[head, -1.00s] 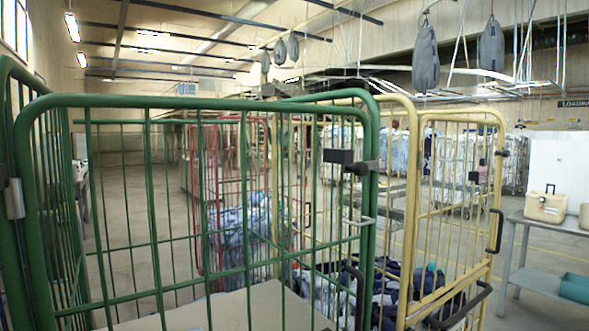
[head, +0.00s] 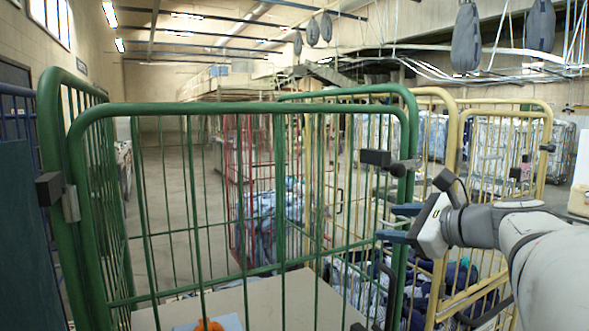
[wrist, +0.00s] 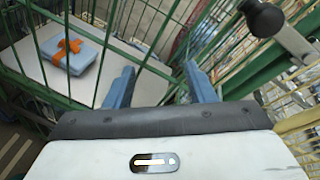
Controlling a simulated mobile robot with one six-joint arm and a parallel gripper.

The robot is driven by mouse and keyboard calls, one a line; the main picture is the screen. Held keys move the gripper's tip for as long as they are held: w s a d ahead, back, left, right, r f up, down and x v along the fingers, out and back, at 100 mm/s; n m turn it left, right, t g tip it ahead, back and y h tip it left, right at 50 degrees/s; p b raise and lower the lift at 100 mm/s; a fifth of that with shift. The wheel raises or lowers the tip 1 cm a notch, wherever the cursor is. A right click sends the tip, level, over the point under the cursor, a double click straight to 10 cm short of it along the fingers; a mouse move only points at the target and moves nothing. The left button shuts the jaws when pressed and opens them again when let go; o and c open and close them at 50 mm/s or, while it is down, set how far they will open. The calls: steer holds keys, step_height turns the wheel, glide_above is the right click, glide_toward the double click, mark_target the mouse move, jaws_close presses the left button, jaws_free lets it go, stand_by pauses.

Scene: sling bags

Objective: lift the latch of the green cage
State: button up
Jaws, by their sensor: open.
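The green cage (head: 240,108) stands in front of me, with its barred front gate facing me. Its latch (head: 400,168) is at the gate's upper right, a dark knob and metal piece by the corner post, beside a black block (head: 376,158). In the wrist view the black knob (wrist: 266,18) and its metal plate (wrist: 293,43) are at the upper right. My gripper (head: 398,223) is open and empty, with blue fingers pointing at the gate, below the latch and apart from it. The fingers also show in the wrist view (wrist: 158,70), left of and below the knob.
A blue package with an orange ribbon (wrist: 75,50) lies on the cage's pale shelf (head: 268,300). A yellow cage (head: 550,140) with laundry stands close on the right, and a red cage (head: 238,190) behind. Grey sling bags (head: 467,38) hang overhead. A blue cage (head: 20,200) is at the left edge.

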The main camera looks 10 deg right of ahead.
mark_target(402, 171)
steer(key=d+r+m+t, duration=0.35)
steer(key=d+r, duration=0.25)
steer(key=r, duration=0.2)
steer(key=shift+m, duration=0.25)
steer(key=x, duration=0.2)
steer(key=p+x, duration=0.1)
steer(key=x, duration=0.2)
steer(key=p+x, duration=0.1)
steer(key=x, duration=0.1)
steer(key=shift+w+d+r, duration=0.1)
steer(key=shift+w+d, duration=0.15)
steer(key=shift+w, duration=0.15)
jaws_close()
